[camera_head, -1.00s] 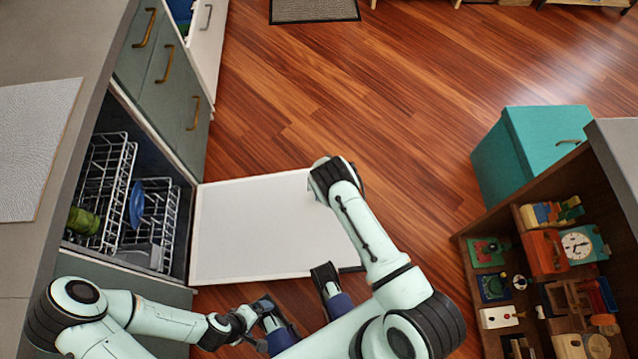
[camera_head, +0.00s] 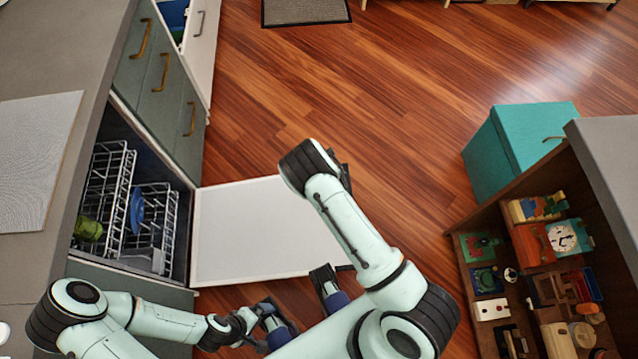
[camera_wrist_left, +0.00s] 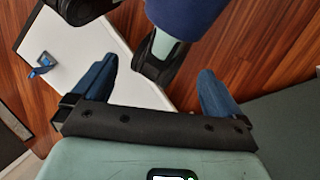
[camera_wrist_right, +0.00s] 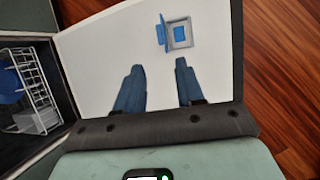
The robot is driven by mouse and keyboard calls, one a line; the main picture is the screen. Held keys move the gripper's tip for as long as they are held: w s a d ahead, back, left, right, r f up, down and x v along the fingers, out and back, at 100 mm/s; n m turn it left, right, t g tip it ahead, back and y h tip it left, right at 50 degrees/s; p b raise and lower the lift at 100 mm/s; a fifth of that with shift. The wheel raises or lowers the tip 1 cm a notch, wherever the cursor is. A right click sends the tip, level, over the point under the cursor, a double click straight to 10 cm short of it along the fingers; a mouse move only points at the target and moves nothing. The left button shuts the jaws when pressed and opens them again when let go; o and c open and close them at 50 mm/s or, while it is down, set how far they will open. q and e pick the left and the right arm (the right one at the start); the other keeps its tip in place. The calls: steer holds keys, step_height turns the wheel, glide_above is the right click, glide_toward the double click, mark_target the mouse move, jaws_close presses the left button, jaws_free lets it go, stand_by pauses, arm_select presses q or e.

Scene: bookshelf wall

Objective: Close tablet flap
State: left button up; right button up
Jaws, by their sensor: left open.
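The tablet compartment (camera_wrist_right: 188,40) is a small grey frame with a blue inside on the white inner face of the lowered dishwasher door (camera_head: 235,230). Its blue flap (camera_wrist_right: 162,34) stands open along the compartment's left edge in the right wrist view. The compartment also shows small in the left wrist view (camera_wrist_left: 42,65); my right arm hides it in the head view. My right gripper (camera_wrist_right: 158,63) is open and empty above the door, its fingertips just below the compartment in the picture. My left gripper (camera_head: 248,318) is open and empty near the door's lower edge.
Dish racks (camera_head: 152,225) with a blue plate (camera_head: 137,207) and a green item (camera_head: 88,228) sit in the open dishwasher. A teal cabinet (camera_head: 515,150) and a toy shelf (camera_head: 540,275) stand at the right. The wooden floor beyond the door is clear.

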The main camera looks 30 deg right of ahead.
steer(key=shift+f, duration=0.1)
steer(key=c, duration=0.6)
steer(key=shift+w+a+f+m, duration=0.15)
steer(key=shift+a+f+m, duration=0.1)
steer(key=shift+m, duration=0.25)
jaws_close()
steer(key=w+a+f+m+g+h+b, duration=0.1)
steer(key=w+a+m+h+b, duration=0.2)
steer(key=m, duration=0.9)
steer(key=w+a+f+m+g+h+b, duration=0.15)
steer(key=a+m, duration=0.35)
steer(key=m, duration=0.7)
steer(key=w+a+f+m+g+h+b, duration=0.1)
steer(key=w+a+m+h+b, duration=0.2)
steer(key=m, duration=0.9)
arm_select(q)
steer(key=w+a+f+t+y+b, duration=0.1)
steer(key=w+a+f+t+b, duration=0.1)
steer(key=w+f, duration=0.7)
steer(key=shift+w+a+f+n+t+y, duration=0.35)
steer(key=shift+w+a+t, duration=0.3)
steer(key=shift+a, duration=0.45)
arm_select(e)
steer(key=s+d+r+x, duration=0.1)
steer(key=x, duration=1)
steer(key=shift+s+d+f+y, duration=0.35)
steer(key=shift+s+d+y, duration=0.05)
steer(key=shift+s+y, duration=0.05)
